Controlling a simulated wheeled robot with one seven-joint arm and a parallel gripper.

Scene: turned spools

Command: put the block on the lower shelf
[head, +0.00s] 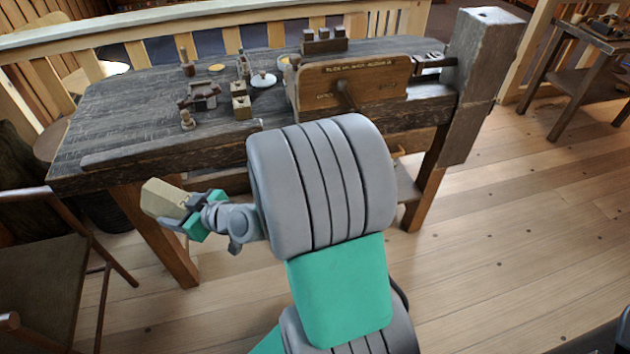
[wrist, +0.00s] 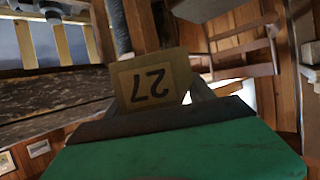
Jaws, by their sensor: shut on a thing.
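My gripper (head: 190,211) is shut on a pale tan block (head: 160,197), held in front of the workbench's near left side, apart from the bench. In the wrist view the block (wrist: 152,84) shows a face marked 27, upside down in the picture, above the green of my gripper. The lower shelf is mostly hidden behind my arm in the head view; a small brown piece low between the bench legs (head: 408,186) may be part of it.
The dark workbench (head: 120,112) carries a wooden vise board (head: 352,82), small blocks, turned pieces and a white lidded item (head: 263,80). A chair (head: 45,270) stands at the left. The plank floor (head: 530,230) is clear at the right.

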